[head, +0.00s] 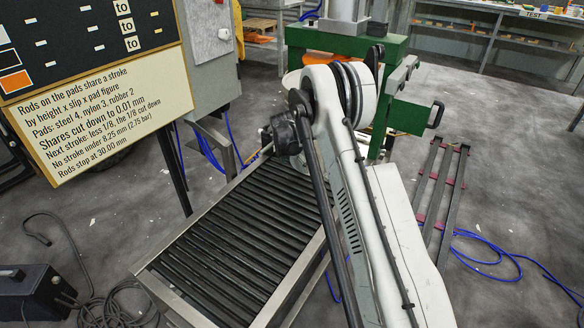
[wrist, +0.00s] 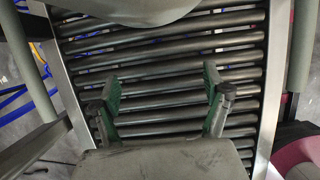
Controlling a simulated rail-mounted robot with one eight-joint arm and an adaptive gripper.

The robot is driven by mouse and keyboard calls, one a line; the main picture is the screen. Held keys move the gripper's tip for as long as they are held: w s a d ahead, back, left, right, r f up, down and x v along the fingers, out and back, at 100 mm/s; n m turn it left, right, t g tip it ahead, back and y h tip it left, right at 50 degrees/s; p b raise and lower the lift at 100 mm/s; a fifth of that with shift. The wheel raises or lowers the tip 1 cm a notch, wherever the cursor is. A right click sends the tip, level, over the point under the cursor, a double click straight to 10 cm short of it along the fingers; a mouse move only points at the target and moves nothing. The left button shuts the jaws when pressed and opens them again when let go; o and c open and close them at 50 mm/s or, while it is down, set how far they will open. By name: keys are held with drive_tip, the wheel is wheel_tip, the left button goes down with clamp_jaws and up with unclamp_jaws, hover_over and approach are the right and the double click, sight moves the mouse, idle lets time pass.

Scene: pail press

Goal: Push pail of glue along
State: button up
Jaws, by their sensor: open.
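My gripper (wrist: 162,92) is open and empty in the wrist view. Its two green-padded fingers stand wide apart over the black rollers of the roller conveyor (wrist: 185,72). In the head view my arm hides most of the gripper and part of the conveyor (head: 235,240). No pail of glue shows clearly in either view. A pale rounded edge (head: 290,82) shows beside my arm at the press; I cannot tell whether it is the pail. The green press (head: 340,42) stands at the conveyor's far end, partly behind my arm.
A sign board (head: 110,120) on dark legs stands left of the conveyor, before a grey cabinet (head: 212,60). A dark box (head: 35,295) with cables lies at front left. A low dark rack (head: 440,185) and blue hoses (head: 490,262) lie on the floor at right.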

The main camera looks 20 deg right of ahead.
drive_tip(key=shift+w+d+b, duration=0.1)
drive_tip(key=shift+w+d, duration=0.4)
drive_tip(key=shift+d, duration=0.25)
drive_tip(key=shift+w+d+b, duration=0.1)
drive_tip(key=shift+w+d, duration=0.45)
drive_tip(key=shift+d, duration=0.25)
drive_tip(key=shift+w+d+b, duration=0.1)
drive_tip(key=shift+w+d, duration=0.4)
drive_tip(key=shift+d, duration=0.25)
drive_tip(key=w+d+b, duration=0.1)
drive_tip(key=w+d, duration=0.3)
drive_tip(key=d, duration=0.2)
drive_tip(key=shift+w+d, duration=0.25)
drive_tip(key=shift+w, duration=0.2)
drive_tip(key=shift+w+d+b, duration=0.2)
drive_tip(key=shift+w+d, duration=0.35)
drive_tip(key=shift+d, duration=0.25)
drive_tip(key=shift+w+d+b, duration=0.2)
drive_tip(key=shift+w+d, duration=0.35)
drive_tip(key=shift+d, duration=0.2)
drive_tip(key=s+a+r+p, duration=0.2)
drive_tip(key=s+a+r, duration=0.1)
drive_tip(key=a+r, duration=0.1)
drive_tip(key=shift+a+r, duration=0.15)
drive_tip(key=shift+r, duration=0.35)
